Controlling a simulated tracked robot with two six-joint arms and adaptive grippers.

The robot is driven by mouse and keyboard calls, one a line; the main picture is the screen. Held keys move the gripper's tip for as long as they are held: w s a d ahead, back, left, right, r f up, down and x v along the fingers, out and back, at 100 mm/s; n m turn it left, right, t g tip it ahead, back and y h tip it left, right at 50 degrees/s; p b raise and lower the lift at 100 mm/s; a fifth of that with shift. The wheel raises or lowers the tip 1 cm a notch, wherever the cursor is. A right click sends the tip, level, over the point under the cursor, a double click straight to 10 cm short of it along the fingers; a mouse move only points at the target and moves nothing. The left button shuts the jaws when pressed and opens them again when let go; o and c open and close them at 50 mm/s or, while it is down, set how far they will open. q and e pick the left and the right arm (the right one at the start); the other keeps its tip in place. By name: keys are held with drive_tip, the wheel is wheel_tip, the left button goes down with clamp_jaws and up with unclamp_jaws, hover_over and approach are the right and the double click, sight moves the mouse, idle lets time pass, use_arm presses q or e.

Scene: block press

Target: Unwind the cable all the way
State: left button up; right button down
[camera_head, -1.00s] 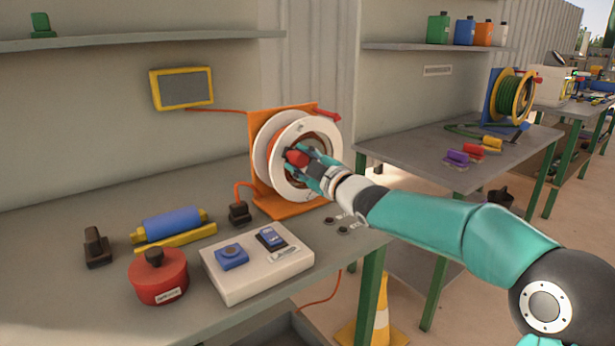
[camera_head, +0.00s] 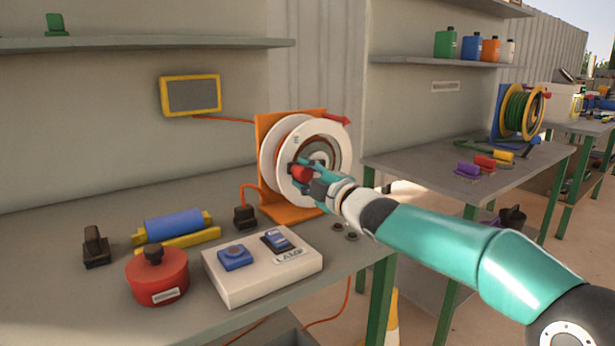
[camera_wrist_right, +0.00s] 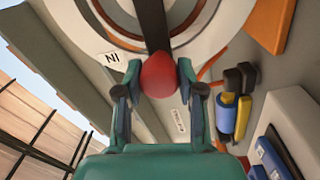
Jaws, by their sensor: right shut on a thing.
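The cable reel is a white spool (camera_head: 311,128) on an orange stand (camera_head: 290,214), on the bench against the wall. Some orange-brown winding shows inside the spool; how much cable is on it I cannot tell. A red knob (camera_head: 301,174) sits on the spool's front face, now at its lower left. My right gripper (camera_head: 306,172) is shut on this knob, and the wrist view shows the red knob (camera_wrist_right: 159,75) between its two fingers (camera_wrist_right: 160,82). Orange cable (camera_head: 249,190) runs from the stand to a black plug (camera_head: 244,216). My left gripper is not in view.
Left of the reel are a white switch box (camera_head: 262,265), a red round canister (camera_head: 157,276), a blue roller on a yellow holder (camera_head: 172,226) and a black switch (camera_head: 95,247). A yellow-framed screen (camera_head: 190,95) hangs on the wall. Another bench (camera_head: 420,160) stands right.

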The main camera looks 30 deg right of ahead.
drive_tip(key=shift+a+f, duration=0.1)
drive_tip(key=shift+f, duration=0.15)
drive_tip(key=c, duration=0.7)
unclamp_jaws()
drive_tip(key=shift+r, duration=0.1)
drive_tip(key=shift+r, duration=0.1)
drive_tip(key=shift+s, duration=0.15)
drive_tip(key=shift+s, duration=0.35)
drive_tip(key=s, duration=1.1)
drive_tip(key=shift+d+f, duration=0.3)
drive_tip(key=shift+d, duration=0.1)
